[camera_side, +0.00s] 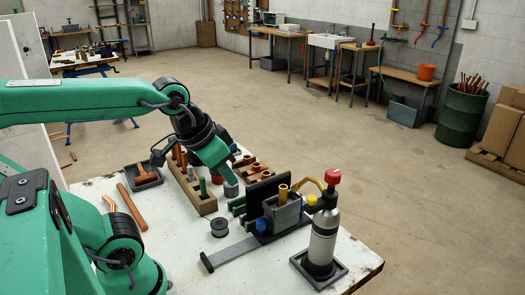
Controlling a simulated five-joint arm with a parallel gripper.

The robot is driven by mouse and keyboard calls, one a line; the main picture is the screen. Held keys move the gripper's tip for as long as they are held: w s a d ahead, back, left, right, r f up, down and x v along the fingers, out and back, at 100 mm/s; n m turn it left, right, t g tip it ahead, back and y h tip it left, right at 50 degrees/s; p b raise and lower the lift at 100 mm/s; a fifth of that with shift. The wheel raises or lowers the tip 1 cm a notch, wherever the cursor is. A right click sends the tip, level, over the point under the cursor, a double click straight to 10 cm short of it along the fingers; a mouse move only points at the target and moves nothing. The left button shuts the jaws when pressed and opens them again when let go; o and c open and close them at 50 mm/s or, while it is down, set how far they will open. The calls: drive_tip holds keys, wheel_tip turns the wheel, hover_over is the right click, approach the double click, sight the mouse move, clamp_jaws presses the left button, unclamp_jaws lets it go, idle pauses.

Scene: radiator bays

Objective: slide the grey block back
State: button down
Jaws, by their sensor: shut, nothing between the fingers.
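The grey block (283,216) sits on a dark fixture near the right part of the white table, with a copper-coloured tube standing at its top. A black upright plate stands right behind it. A flat grey bar (230,253) runs from the fixture toward the front left and ends in a dark upturned end. My gripper (231,190) points down at the end of my green arm, to the left of the block and apart from it. It is shut and empty; its fingertips are small and hard to make out.
A gas bottle (323,237) with a red top stands in a dark tray at right. A wooden rack (192,190) of tubes is beside my gripper. A dark spool (219,227) lies in front. The table's front left is mostly clear.

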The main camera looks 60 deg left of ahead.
drive_tip(key=w+r+g, duration=0.4)
drive_tip(key=w+g, duration=0.1)
drive_tip(key=w, duration=1.3)
drive_tip(key=w+a+f+g, duration=0.2)
drive_tip(key=w+f+g, duration=0.2)
drive_tip(key=w+f, duration=0.8)
drive_tip(key=shift+w+a+f+g, duration=0.3)
drive_tip(key=shift+w+g, duration=0.1)
drive_tip(key=shift+w, duration=0.65)
drive_tip(key=shift+f, duration=0.2)
drive_tip(key=shift+s+f, duration=1.95)
drive_tip(key=shift+f, duration=0.3)
drive_tip(key=shift+s+f, duration=1.9)
drive_tip(key=shift+f, duration=0.3)
